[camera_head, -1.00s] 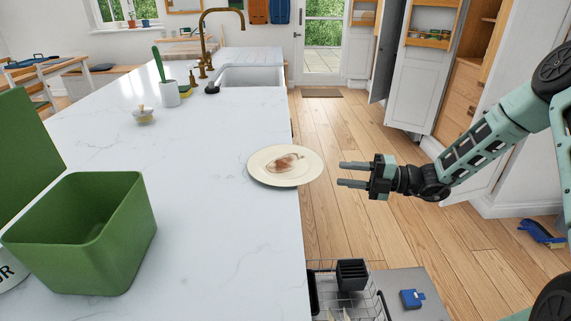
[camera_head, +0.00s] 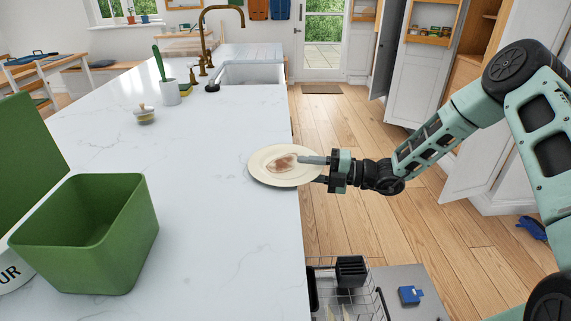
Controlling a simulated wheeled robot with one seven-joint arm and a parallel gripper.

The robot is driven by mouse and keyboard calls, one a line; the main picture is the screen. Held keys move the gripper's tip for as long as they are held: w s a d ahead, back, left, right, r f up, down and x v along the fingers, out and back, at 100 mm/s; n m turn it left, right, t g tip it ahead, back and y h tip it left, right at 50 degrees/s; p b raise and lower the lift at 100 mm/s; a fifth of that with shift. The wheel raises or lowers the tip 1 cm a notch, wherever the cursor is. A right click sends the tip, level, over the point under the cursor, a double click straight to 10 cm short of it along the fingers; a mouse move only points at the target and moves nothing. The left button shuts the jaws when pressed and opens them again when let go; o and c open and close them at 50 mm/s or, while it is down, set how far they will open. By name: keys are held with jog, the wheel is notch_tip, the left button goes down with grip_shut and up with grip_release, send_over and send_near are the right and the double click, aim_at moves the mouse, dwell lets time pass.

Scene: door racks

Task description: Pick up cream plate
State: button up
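The cream plate (camera_head: 264,171) lies on the white marble counter, with its right edge at or slightly over the counter's edge. A brownish smear (camera_head: 283,162) marks its middle. My gripper (camera_head: 312,168) reaches in from the right at the plate's right rim. One finger shows above the plate, over its right part. The other finger is mostly hidden below or behind the rim. The fingers appear apart, one on each side of the rim. I cannot tell whether they touch the plate.
A green open bin (camera_head: 85,240) stands at the counter's left front. A small lidded jar (camera_head: 144,115), a white utensil pot (camera_head: 169,93) and the sink (camera_head: 250,75) are further back. A wire dish rack (camera_head: 347,300) is below, right of the counter. The counter around the plate is clear.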

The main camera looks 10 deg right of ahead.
jog(key=shift+c, duration=0.4)
grip_shut()
